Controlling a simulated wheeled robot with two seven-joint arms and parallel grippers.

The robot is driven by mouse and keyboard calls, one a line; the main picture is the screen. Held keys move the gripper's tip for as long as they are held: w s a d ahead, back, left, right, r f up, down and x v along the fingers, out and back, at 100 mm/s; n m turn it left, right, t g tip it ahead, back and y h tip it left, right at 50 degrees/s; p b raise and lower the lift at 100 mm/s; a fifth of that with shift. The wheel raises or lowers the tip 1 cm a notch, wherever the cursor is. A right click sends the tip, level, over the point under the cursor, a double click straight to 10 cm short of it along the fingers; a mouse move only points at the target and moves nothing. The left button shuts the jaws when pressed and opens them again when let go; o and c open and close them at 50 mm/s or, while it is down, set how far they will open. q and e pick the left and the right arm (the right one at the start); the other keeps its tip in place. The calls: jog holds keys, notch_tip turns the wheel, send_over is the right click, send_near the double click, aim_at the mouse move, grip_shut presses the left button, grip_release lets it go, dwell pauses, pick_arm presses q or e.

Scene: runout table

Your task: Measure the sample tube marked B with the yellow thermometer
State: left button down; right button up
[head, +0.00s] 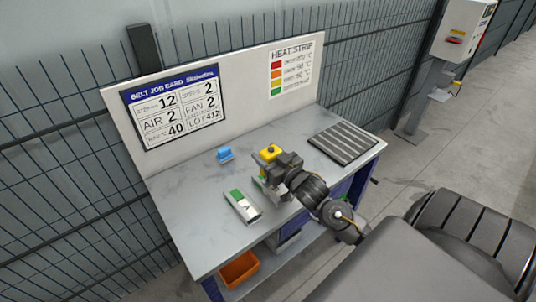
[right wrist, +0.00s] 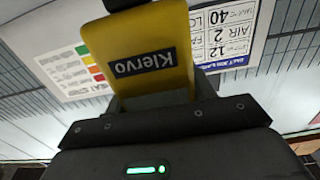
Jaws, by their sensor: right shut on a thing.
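The yellow thermometer (head: 270,153) is held upright over the table by my right gripper (head: 276,171), which is shut on it. In the right wrist view the yellow thermometer (right wrist: 140,58) fills the top middle, with a dark "Klervo" label upside down. A green and white sample piece (head: 242,206) lies on the table left of the gripper; its mark looks like an A. A second green-edged piece (head: 259,184) shows beside the gripper, mostly hidden; I cannot read any mark on it. No B can be read. My left gripper is not in view.
A small blue object (head: 225,154) stands near the back of the table (head: 195,220). A dark ribbed mat (head: 343,143) lies at the right end. A back panel (head: 235,90) carries a job card and heat strip chart. An orange bin (head: 239,269) sits below. The table's left part is clear.

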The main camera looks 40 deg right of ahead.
jog(key=shift+f, duration=0.45)
dwell(0.6)
jog(key=shift+a+f, duration=0.1)
jog(key=shift+f, duration=0.15)
dwell(1.4)
jog(key=shift+r, duration=0.1)
notch_tip(320, 180, up, 7)
jog(key=p, duration=0.7)
jog(key=shift+r+p, duration=0.15)
jog(key=shift+p, duration=0.25)
